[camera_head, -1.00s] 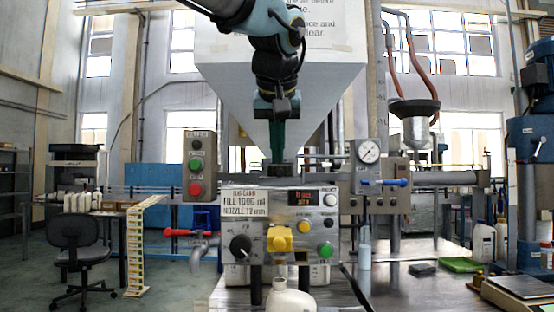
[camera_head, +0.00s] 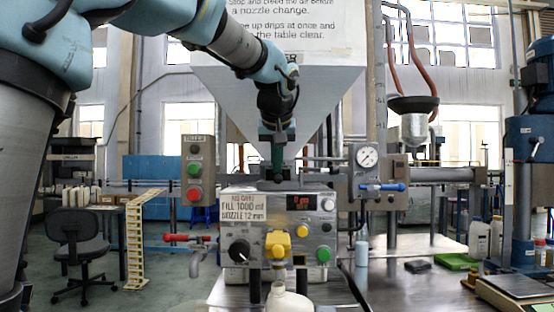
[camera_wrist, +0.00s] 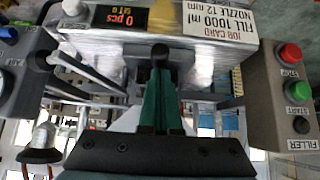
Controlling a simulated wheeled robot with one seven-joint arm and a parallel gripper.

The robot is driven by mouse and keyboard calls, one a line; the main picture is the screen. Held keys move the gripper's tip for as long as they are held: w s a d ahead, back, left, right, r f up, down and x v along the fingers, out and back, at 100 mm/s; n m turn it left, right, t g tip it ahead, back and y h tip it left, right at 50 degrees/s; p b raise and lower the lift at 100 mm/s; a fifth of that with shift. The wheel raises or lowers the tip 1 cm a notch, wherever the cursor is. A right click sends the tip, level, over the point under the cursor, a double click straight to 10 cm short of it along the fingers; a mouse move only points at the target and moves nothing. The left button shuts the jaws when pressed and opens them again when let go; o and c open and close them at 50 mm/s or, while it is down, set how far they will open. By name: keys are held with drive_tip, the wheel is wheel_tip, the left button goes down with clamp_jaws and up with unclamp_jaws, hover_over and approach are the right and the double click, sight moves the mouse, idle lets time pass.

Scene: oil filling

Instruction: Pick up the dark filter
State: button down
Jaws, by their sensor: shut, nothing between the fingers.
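My gripper (camera_head: 277,168) is in front of the grey hopper, just above the filler machine's top. In the wrist view its green fingers (camera_wrist: 160,62) are together with nothing between them. No object is clearly recognisable as the dark filter. A small dark flat block (camera_head: 418,265) lies on the metal table at the right, well away from my gripper. A dark-rimmed funnel-like cup (camera_head: 414,104) also hangs at the upper right. I cannot tell which of these, if either, is the filter.
The filler machine (camera_head: 262,252) with its yellow nozzle stands below my gripper, a white bottle (camera_head: 287,303) under it. Blue-handled (camera_head: 383,187) and red-handled (camera_head: 190,238) valves stick out at the sides. A green tray (camera_head: 458,262), bottles and a scale (camera_head: 515,288) are at the right.

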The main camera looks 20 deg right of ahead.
drive_tip(key=shift+f, duration=0.4)
drive_tip(key=shift+s+a+f, duration=0.1)
drive_tip(key=shift+s, duration=0.05)
drive_tip(key=shift+s+a+f+b, duration=0.1)
drive_tip(key=shift+s+a+b, duration=0.1)
drive_tip(key=shift+s+b, duration=0.25)
drive_tip(key=shift+s+a+f+b, duration=0.1)
drive_tip(key=shift+s+a+b, duration=0.05)
drive_tip(key=shift+s+b, duration=0.2)
drive_tip(key=shift+s+r, duration=0.1)
drive_tip(key=shift+r, duration=0.05)
drive_tip(key=shift+w+r+p, duration=0.2)
drive_tip(key=shift+r+p, duration=0.6)
drive_tip(key=shift+p, duration=0.15)
